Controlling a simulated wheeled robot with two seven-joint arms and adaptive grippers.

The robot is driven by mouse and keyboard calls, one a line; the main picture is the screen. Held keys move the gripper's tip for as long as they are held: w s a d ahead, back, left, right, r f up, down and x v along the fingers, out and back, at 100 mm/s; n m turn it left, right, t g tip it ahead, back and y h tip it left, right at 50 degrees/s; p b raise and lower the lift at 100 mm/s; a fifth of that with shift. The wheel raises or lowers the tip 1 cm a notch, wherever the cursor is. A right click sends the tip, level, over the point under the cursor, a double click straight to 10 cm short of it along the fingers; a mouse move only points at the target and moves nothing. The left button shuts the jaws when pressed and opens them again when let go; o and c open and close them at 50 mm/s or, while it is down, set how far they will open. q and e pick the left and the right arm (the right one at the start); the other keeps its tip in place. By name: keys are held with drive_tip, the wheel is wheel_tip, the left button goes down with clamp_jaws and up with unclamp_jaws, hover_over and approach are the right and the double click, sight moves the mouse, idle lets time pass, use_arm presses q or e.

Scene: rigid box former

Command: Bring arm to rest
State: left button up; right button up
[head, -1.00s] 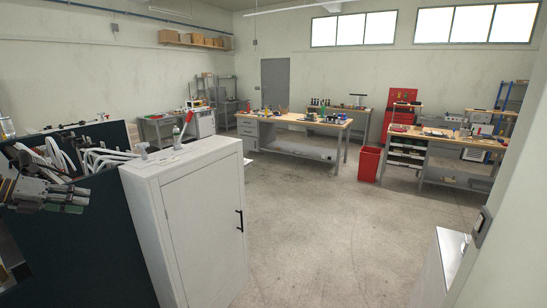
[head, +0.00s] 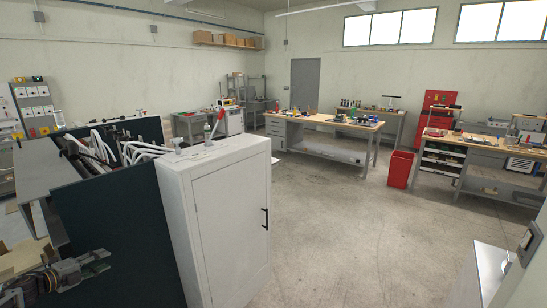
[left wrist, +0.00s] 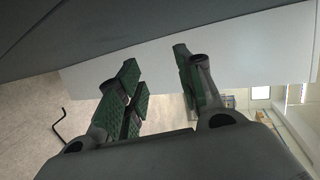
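My left gripper (head: 95,264) is at the lower left of the head view, in front of the dark panel of the machine. In the left wrist view its two green-padded fingers (left wrist: 156,72) stand apart with nothing between them. A pale flat surface lies beyond the fingers, with no visible contact. My right gripper is in neither view.
A white cabinet (head: 232,225) with a black handle stands right of the dark panel (head: 118,235). White hoses (head: 135,152) lie behind the panel. Workbenches (head: 325,122) and a red bin (head: 399,169) stand farther back. The middle floor (head: 335,235) is clear.

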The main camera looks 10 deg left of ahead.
use_arm(q)
drive_tip(key=s+d+f+n+g+y, duration=0.15)
drive_tip(key=s+f+n, duration=0.3)
drive_tip(key=f, duration=0.75)
drive_tip(key=s+d+f+n+g+y, duration=0.1)
drive_tip(key=s+f+n+y, duration=0.4)
drive_tip(key=f, duration=0.7)
drive_tip(key=s+d+f+n+g+h, duration=0.1)
drive_tip(key=s+d+f+n, duration=0.1)
drive_tip(key=s+d+f, duration=0.35)
drive_tip(key=s+d+f+n+g, duration=0.1)
drive_tip(key=s+d+f+g, duration=0.15)
drive_tip(key=s+f, duration=0.6)
drive_tip(key=s+d+f+n+g, duration=0.2)
drive_tip(key=s+d+f, duration=0.4)
drive_tip(key=d+f, duration=0.25)
drive_tip(key=s+d+f+n+g, duration=0.2)
drive_tip(key=s+d+f, duration=0.3)
drive_tip(key=d+f, duration=0.3)
drive_tip(key=s+d+f+n+g+h, duration=0.1)
drive_tip(key=s+d+f, duration=0.1)
drive_tip(key=s+d, duration=0.4)
drive_tip(key=s+d+f+n+g+h, duration=0.1)
drive_tip(key=s+d, duration=0.5)
drive_tip(key=d, duration=0.9)
drive_tip(key=shift+s+f+g+h, duration=0.4)
drive_tip(key=shift+f+g, duration=0.2)
drive_tip(key=shift+f, duration=0.25)
drive_tip(key=shift+d, duration=0.1)
